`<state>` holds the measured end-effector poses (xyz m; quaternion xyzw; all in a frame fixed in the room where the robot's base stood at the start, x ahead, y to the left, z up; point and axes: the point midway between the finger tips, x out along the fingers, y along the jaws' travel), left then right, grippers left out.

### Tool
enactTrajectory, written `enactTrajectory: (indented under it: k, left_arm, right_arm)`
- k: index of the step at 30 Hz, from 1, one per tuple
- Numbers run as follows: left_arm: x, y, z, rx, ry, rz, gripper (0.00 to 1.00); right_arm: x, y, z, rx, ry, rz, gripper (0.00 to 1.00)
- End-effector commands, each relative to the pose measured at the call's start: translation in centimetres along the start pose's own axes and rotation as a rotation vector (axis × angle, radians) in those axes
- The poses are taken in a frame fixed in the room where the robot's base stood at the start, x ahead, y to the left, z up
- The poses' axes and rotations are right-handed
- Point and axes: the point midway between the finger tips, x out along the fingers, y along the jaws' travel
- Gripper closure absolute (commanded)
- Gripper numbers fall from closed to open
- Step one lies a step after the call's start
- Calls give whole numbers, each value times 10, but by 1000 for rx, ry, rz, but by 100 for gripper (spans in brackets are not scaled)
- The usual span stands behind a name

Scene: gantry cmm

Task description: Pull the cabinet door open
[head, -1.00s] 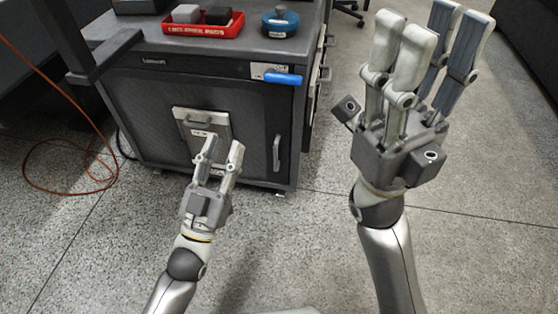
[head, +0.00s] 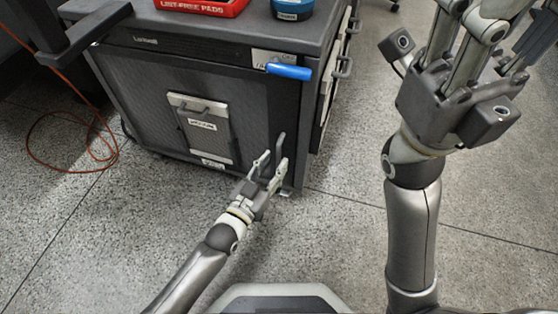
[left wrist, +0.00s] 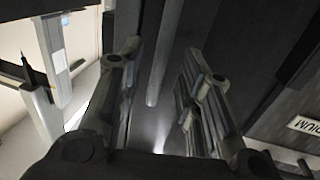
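The dark cabinet door (head: 150,92) is shut flush in the front of the cabinet. Its grey vertical bar handle (head: 281,146) stands near the door's right edge. My left gripper (head: 268,161) is open at the lower part of the handle. In the left wrist view, a vertical bar that looks like the handle (left wrist: 166,50) lies between the spread fingers (left wrist: 155,85), with gaps on both sides. The fingers partly hide the handle in the head view. My right gripper (head: 468,30) is raised at the right, empty, with its fingers apart and its tips cut off by the frame.
A blue lever (head: 289,71) sticks out above the handle. A labelled grey panel (head: 203,126) is on the door's front. A red tray (head: 205,6) and blue tin (head: 291,9) stand on top. An orange cable (head: 72,166) lies on the floor at left. Floor right of the cabinet is clear.

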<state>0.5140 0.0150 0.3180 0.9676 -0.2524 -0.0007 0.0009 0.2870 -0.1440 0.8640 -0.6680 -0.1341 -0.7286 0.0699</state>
Motion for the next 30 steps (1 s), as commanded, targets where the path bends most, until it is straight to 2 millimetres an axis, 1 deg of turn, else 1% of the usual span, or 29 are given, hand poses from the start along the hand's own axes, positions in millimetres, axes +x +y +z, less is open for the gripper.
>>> enactTrajectory:
  k: [1,3,7,11,18,26,30]
  left_arm:
    - [9,0,2,-1,3,0,67]
    - [17,0,2,0,3,0,67]
    - [28,0,1,-1,1,0,67]
    - [32,0,0,0,1,0,67]
    - [32,0,-1,0,0,0,67]
    - [32,0,-1,0,0,0,100]
    - [32,0,-1,0,0,0,100]
  right_arm:
    - [-1,-1,-3,-2,15,-4,60]
    - [1,-2,-4,-3,27,-9,60]
    - [5,-3,-7,-5,42,-16,60]
    - [8,-3,-8,-6,47,-18,60]
    - [8,-3,-8,-6,47,-19,60]
    - [8,-3,-8,-6,47,-19,60]
    - [8,-3,-8,-6,47,-19,60]
